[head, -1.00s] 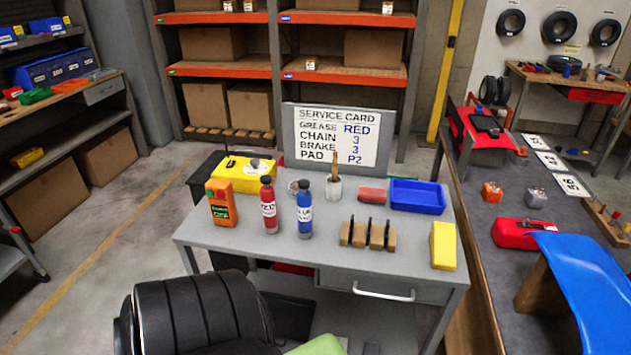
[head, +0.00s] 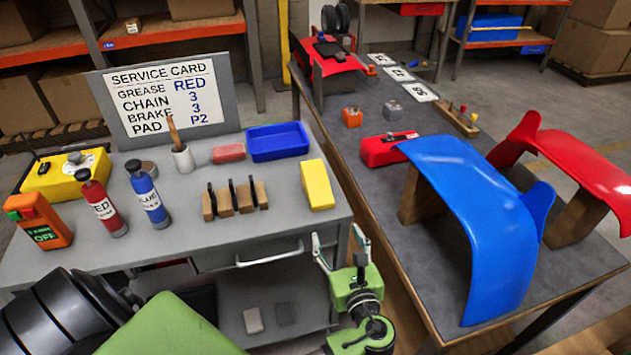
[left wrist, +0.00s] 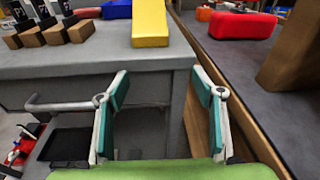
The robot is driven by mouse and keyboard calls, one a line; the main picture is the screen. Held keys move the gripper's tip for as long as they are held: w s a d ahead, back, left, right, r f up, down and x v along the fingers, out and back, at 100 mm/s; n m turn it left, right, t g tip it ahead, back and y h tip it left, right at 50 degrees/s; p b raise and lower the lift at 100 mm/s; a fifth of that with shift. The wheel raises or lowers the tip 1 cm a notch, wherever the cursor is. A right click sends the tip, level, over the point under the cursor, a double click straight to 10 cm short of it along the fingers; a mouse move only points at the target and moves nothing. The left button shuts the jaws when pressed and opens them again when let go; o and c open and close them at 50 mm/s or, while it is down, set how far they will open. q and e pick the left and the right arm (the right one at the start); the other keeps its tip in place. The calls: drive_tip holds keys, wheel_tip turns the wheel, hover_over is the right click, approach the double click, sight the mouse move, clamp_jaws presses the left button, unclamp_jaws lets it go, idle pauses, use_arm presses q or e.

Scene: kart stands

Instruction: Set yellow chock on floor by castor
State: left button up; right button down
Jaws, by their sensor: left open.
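The yellow chock (head: 317,185) is a plain yellow block lying on the grey bench top (head: 285,222), near its front right corner. It also shows at the top of the left wrist view (left wrist: 150,25). My left gripper (head: 337,238) is open and empty, in front of the bench's right front corner and short of the chock. In the left wrist view, its two teal-padded fingers (left wrist: 160,85) stand apart with the bench edge beyond them, the chock above. My right gripper is not in view. I cannot make out a castor.
Left of the chock are brown blocks (head: 235,198), a blue tray (head: 278,142) and red and blue bottles. A drawer handle (head: 270,255) juts from the bench front. A darker table (head: 410,235) with blue and red fenders stands close on the right, leaving a narrow gap.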

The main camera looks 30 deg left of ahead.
use_arm(q)
drive_tip(key=y, duration=0.2)
approach(316, 177)
drive_tip(key=x, duration=0.1)
drive_tip(key=p+x, duration=0.1)
drive_tip(key=x, duration=0.1)
drive_tip(key=shift+w+a+f, duration=0.1)
drive_tip(key=shift+w+f, duration=0.05)
drive_tip(key=shift+f, duration=0.2)
drive_tip(key=shift+w+a+r, duration=0.1)
drive_tip(key=shift+w+a, duration=0.2)
drive_tip(key=shift+a, duration=0.1)
drive_tip(key=p+x, duration=0.1)
drive_tip(key=x, duration=0.2)
drive_tip(key=shift+w+a+r, duration=0.15)
drive_tip(key=shift+w+a, duration=0.05)
drive_tip(key=shift+a, duration=0.05)
drive_tip(key=shift+w+a, duration=0.25)
drive_tip(key=shift+a, duration=0.05)
drive_tip(key=shift+w+a, duration=0.1)
drive_tip(key=c, duration=1.4)
drive_tip(key=shift+c, duration=0.5)
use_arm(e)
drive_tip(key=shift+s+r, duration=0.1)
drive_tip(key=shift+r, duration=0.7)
use_arm(q)
drive_tip(key=shift+r, duration=0.1)
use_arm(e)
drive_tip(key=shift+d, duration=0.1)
